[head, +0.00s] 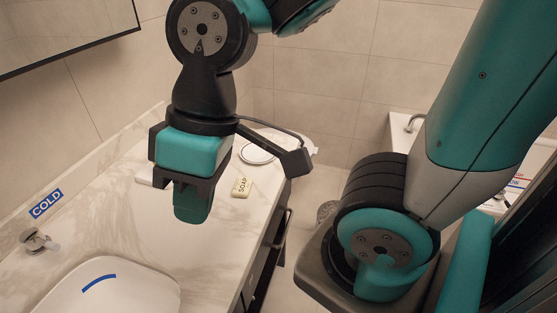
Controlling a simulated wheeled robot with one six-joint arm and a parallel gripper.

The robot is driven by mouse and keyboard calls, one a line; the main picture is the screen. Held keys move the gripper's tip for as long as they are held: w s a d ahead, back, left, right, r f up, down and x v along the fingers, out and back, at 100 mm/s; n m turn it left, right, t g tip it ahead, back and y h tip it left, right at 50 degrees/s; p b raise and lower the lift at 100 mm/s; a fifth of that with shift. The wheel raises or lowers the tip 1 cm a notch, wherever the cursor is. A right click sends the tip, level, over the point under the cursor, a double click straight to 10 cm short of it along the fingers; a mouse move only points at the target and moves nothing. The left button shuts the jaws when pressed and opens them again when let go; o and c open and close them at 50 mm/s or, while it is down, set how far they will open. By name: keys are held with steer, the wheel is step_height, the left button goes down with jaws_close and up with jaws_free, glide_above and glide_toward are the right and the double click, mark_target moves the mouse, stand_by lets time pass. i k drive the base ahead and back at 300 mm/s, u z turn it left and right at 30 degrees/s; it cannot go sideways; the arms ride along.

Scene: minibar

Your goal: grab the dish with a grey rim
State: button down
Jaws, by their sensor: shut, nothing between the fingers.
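A round white dish with a thin grey rim (257,154) lies on the far end of the marble counter, partly hidden behind my wrist and its camera arm. My gripper (192,208) points down over the counter, nearer to me than the dish and to its left in the picture. Its fingers look shut, with nothing held. It is apart from the dish.
A soap bar (241,187) lies on the counter (135,225) between my gripper and the dish. A white sink (125,295) and a tap (35,240) are at the lower left. A mirror hangs at the upper left. The counter's right edge drops to the floor.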

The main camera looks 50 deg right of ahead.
mark_target(252, 153)
steer(key=z, duration=0.25)
steer(key=k, duration=0.2)
steer(key=u, duration=0.7)
steer(key=i, duration=0.5)
steer(key=z, duration=1.2)
